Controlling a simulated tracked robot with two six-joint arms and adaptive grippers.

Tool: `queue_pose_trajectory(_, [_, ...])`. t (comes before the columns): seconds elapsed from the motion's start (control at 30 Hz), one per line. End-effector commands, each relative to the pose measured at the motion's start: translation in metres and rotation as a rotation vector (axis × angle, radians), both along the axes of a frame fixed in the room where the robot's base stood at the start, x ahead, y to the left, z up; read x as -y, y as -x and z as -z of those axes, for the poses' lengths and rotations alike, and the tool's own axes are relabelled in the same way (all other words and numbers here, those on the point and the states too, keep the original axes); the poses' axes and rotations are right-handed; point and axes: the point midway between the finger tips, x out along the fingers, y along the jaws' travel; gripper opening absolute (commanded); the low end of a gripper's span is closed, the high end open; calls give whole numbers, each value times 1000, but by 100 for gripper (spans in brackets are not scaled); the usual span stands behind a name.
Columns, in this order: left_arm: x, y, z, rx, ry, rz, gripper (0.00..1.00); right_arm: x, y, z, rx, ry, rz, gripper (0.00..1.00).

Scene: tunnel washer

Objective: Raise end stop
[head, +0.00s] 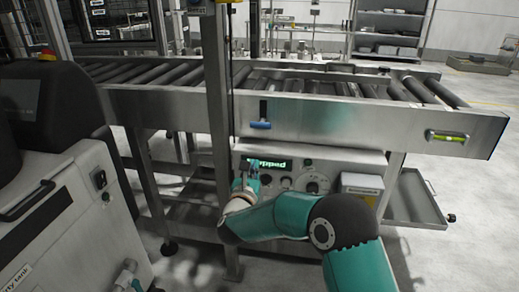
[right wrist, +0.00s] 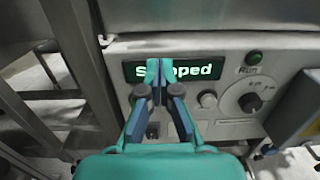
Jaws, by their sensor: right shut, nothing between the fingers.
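A blue-handled lever (head: 261,125) sits below a dark vertical slot on the side rail of the roller conveyor (head: 163,104). I cannot tell for sure whether it belongs to the end stop. My right gripper (head: 251,168) is below the lever, in front of the control panel (head: 321,166). It is shut and empty, and its fingertips (right wrist: 160,66) cover part of the green display (right wrist: 202,70) in the right wrist view. The display reads "Stopped". My left gripper is not in view.
The panel has a green button (right wrist: 254,57) marked "Run", a black dial (right wrist: 250,102) and a grey knob (right wrist: 208,99). A metal post (head: 217,110) stands just left of the panel. A grey machine (head: 60,210) stands at the left.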

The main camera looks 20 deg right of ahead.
Motion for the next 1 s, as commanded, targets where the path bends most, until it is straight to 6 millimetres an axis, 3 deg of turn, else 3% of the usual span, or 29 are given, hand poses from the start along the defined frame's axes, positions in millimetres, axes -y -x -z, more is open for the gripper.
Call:
queue_pose_trajectory(0.57, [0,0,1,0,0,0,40,1,-7,1,-1,1,-4,0])
queue_pose_trajectory(1.0, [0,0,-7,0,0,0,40,39,-67,-3,1,1,-3,0])
